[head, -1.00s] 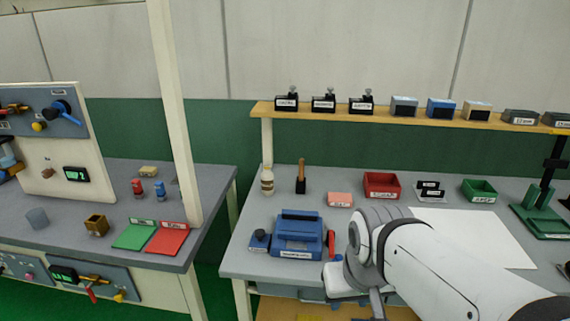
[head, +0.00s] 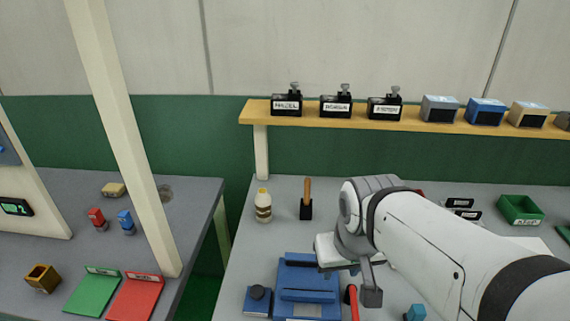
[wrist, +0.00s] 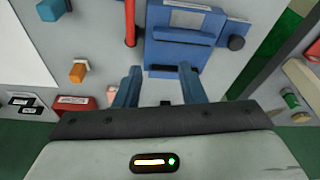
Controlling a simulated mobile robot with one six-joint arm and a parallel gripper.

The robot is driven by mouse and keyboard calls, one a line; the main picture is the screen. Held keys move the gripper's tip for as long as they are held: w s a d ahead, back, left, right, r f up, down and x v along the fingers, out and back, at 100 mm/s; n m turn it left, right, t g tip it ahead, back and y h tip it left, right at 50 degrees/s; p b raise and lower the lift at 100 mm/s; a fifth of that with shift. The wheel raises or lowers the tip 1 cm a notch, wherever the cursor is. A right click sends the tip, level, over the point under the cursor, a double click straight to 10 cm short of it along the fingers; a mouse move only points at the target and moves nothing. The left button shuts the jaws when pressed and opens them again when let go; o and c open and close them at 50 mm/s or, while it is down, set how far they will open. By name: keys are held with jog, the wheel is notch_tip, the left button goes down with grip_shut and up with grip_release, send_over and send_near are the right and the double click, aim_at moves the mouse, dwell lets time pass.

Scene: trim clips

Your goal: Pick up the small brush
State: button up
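The small brush (head: 306,199) stands upright on the grey bench in the head view, with an orange-brown handle above a black lower part. I cannot tell whether the black part is bristles or a holder. A cream bottle (head: 263,205) stands to its left. My gripper (wrist: 160,70) is open in the wrist view, its two blue fingers apart with nothing held between them. The fingers point toward the blue machine (wrist: 178,45). In the head view my arm is to the right of the brush and nearer to me. I cannot make out the brush in the wrist view.
The blue machine (head: 308,284) with a red lever (head: 352,301) sits in front of the brush. A shelf (head: 420,120) with several small boxes runs behind. A green bin (head: 520,209) is at right. A second bench at left holds green and red trays (head: 137,298).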

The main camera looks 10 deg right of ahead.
jog(key=shift+o, duration=0.4)
jog(key=shift+s+d, duration=0.1)
jog(key=shift+o, duration=0.3)
jog(key=shift+w+r, duration=0.2)
jog(key=g+p, duration=0.3)
jog(key=p, duration=0.3)
send_near(309, 179)
jog(key=shift+m, duration=0.3)
notch_tip(309, 179, down, 6)
jog(key=shift+s+f, duration=0.1)
jog(key=shift+f, duration=0.4)
jog(key=f, duration=0.2)
jog(key=f+p, duration=0.1)
jog(key=f, duration=0.2)
jog(key=f+p, duration=0.1)
jog(key=f, duration=0.1)
jog(key=shift+w+f, duration=0.2)
jog(key=shift+w, duration=0.05)
grip_shut()
